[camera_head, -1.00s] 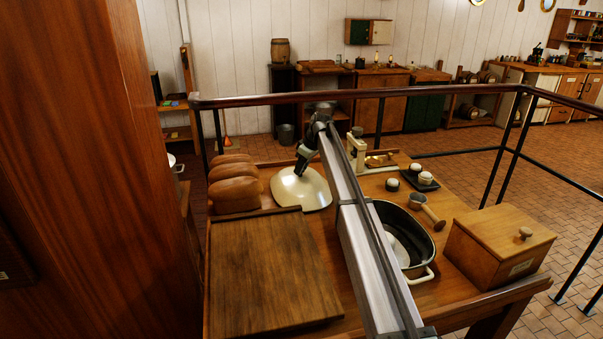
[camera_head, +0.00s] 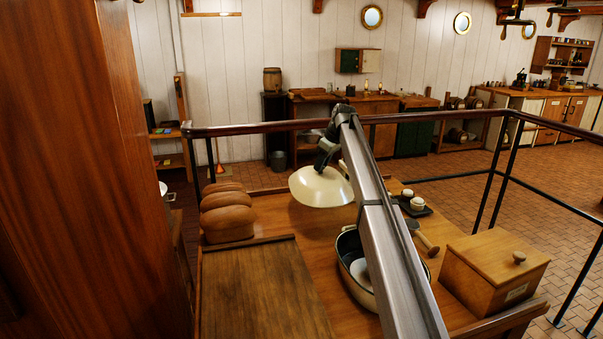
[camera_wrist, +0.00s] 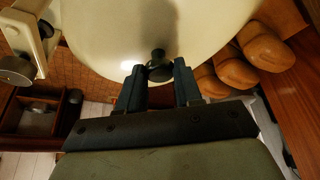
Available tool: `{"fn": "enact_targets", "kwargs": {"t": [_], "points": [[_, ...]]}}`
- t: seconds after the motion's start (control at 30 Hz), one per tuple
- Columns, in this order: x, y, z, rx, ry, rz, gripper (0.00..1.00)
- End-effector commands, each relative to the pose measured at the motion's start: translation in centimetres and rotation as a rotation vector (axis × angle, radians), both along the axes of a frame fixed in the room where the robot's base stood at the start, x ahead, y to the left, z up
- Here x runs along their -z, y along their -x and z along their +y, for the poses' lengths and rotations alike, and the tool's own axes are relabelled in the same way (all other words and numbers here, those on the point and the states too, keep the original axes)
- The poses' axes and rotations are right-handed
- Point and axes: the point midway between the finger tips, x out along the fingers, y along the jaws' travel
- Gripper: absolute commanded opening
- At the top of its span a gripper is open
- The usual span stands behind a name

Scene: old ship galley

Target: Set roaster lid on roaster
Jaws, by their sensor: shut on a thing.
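The roaster lid (camera_head: 319,191) is a cream oval dome with a dark knob (camera_wrist: 157,66). My gripper (camera_head: 324,166) is shut on the knob, and the lid hangs above the table, behind and left of the roaster. In the wrist view my gripper (camera_wrist: 158,82) has its fingers on both sides of the knob, and the lid (camera_wrist: 105,35) fills the top. The roaster (camera_head: 346,244) is a dark oval pan with a cream outside, uncovered on the table. My arm hides its right part. A pale rounded thing (camera_head: 361,273) lies inside it.
Bread loaves (camera_head: 227,222) stand left of the lid, behind a wooden board (camera_head: 262,290). A wooden box (camera_head: 496,270) stands at the right. A wooden pestle-like tool (camera_head: 424,238) and a dark tray with small jars (camera_head: 414,207) lie between. A dark rail (camera_head: 250,130) runs behind the table.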

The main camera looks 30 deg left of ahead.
Motion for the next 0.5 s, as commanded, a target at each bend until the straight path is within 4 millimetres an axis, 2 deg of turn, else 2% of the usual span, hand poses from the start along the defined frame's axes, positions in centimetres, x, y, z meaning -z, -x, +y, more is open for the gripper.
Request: {"fn": "enact_targets", "kwargs": {"t": [0.03, 0.2, 0.37, 0.5], "points": [[-0.9, -0.4, -2.2, 0.019, -0.002, -0.002, 0.0], [-3.1, -0.4, -8.4, 0.069, -0.002, -0.002, 0.0], [-4.8, 1.2, -14.3, 0.112, -0.002, -0.001, 0.0], [-5.9, 3.5, -19.0, 0.14, -0.002, -0.002, 0.0]]}}
